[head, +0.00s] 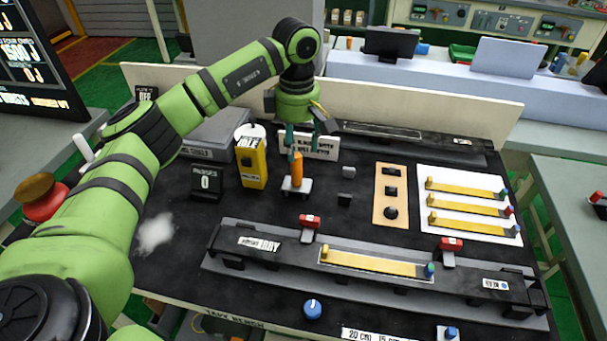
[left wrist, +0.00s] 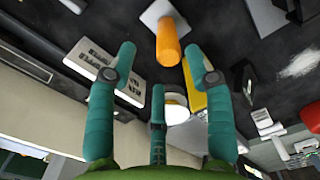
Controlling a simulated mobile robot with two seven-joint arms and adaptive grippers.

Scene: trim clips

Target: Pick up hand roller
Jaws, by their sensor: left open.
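The hand roller (head: 297,171) has an upright orange handle and stands on a small pale grey base on the black bench mat. In the left wrist view its orange handle (left wrist: 168,45) shows just beyond the fingertips. My left gripper (head: 303,144) has teal fingers and hangs down just above and behind the handle. In the left wrist view the fingers of this gripper (left wrist: 161,55) are spread, with nothing between them. The handle appears apart from the fingers. My right gripper is in neither view.
A yellow box (head: 252,166) stands left of the roller, and a white sign (head: 318,147) stands behind it. A long dark fixture (head: 290,250) with red clamps lies in front. A white sheet (head: 478,232) with yellow strips lies at right. Bare mat lies around the roller.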

